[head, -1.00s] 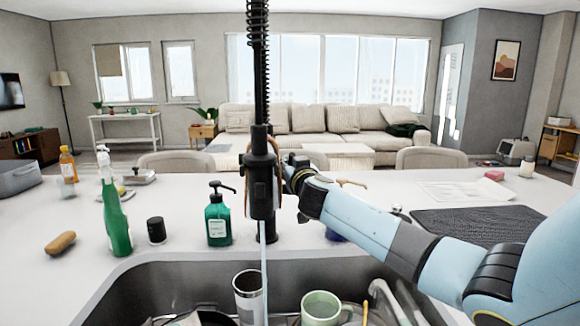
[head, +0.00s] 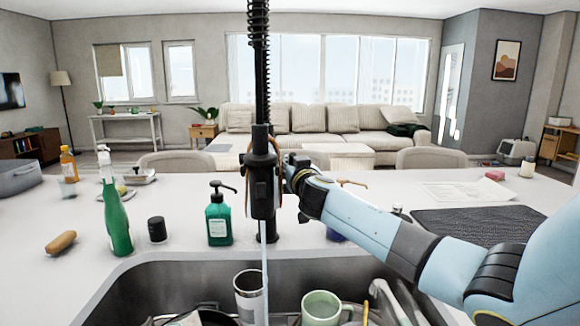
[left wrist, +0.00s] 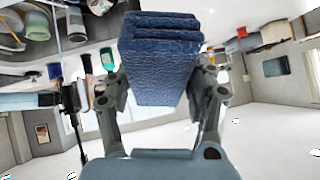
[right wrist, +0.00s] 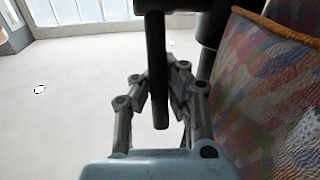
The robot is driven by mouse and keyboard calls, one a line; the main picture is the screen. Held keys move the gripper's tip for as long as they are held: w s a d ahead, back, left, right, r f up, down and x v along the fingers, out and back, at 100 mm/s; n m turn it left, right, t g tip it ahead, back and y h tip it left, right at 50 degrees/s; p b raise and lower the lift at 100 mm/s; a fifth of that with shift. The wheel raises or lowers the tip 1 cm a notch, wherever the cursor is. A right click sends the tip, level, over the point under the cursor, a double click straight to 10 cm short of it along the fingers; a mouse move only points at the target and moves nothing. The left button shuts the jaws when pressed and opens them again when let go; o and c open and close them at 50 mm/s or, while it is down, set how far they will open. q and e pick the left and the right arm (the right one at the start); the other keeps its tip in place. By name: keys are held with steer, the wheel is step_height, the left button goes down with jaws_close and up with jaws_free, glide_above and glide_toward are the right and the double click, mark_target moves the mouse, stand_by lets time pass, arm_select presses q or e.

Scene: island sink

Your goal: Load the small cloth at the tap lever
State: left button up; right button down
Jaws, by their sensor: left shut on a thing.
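The small cloth (left wrist: 160,60), dark blue and folded in layers, sits between the fingers of my left gripper (left wrist: 160,85), shut on it. That gripper and the cloth are outside the head view. The black tap (head: 262,190) stands at the sink's back edge, with a pale stream of water below its spout. My right gripper (head: 286,172) is beside the tap, partly hidden by it. In the right wrist view a black rod, apparently the tap lever (right wrist: 157,60), lies between its parted fingers. A colourful patterned item with an orange rim (right wrist: 270,90) hangs close on the right.
The sink (head: 190,285) holds a tumbler (head: 250,298), a green mug (head: 322,308) and other dishes. A dark mat (head: 480,225) lies right.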

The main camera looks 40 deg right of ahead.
steer(key=shift+s+f, duration=0.1)
steer(key=c, duration=1.3)
jaws_free()
steer(key=shift+s+d, duration=0.15)
steer(key=shift+s, duration=0.05)
steer(key=shift+o, duration=0.2)
steer(key=shift+w, duration=0.1)
steer(key=v, duration=1.2)
steer(key=shift+c, duration=0.4)
